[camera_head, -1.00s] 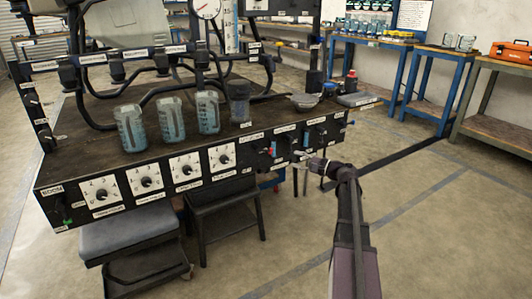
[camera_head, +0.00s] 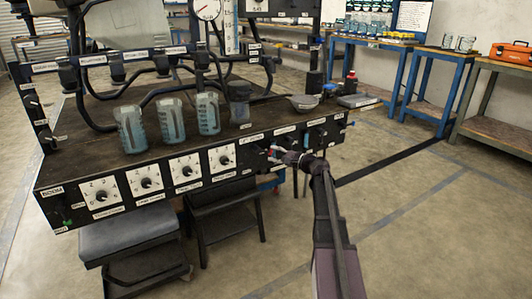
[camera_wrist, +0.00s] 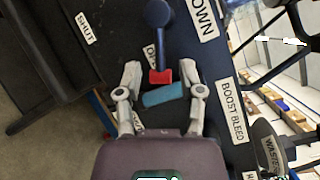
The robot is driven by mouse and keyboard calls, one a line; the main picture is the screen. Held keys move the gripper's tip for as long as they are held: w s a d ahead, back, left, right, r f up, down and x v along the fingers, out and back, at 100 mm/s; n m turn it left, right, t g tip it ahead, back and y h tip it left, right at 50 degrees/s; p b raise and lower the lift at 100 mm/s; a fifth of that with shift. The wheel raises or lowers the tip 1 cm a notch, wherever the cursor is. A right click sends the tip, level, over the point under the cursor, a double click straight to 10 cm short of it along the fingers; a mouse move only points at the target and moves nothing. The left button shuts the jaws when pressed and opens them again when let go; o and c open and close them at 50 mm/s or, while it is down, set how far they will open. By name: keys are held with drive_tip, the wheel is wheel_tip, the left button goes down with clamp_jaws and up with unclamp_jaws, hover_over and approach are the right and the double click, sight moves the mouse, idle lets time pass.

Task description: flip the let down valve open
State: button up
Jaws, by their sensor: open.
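The let down valve lies under a white label (camera_wrist: 205,17) that reads "OWN" where it is cut off by the wrist view's top edge. A dark blue rod with a round end (camera_wrist: 158,14) runs down to a red tip (camera_wrist: 160,76). A light blue bar (camera_wrist: 164,95) lies just beyond the red tip, toward my gripper; I cannot tell which valve it belongs to. My gripper (camera_wrist: 165,82) is open, its fingers on either side of the red tip and the blue bar. Contact is unclear. In the head view my gripper (camera_head: 277,153) is at the panel's front and hides part of the valve.
The boost bleed label (camera_wrist: 231,110) and the waste label (camera_wrist: 273,157) are close to the right finger. Four dials' row continues left along the panel (camera_head: 75,185). Blue-tinted jars (camera_head: 171,121) stand on the bench top. A dark stool (camera_head: 225,205) is below. Floor at right is free.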

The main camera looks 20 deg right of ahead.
sight(267, 152)
drive_tip(key=shift+x, duration=1.9)
clamp_jaws()
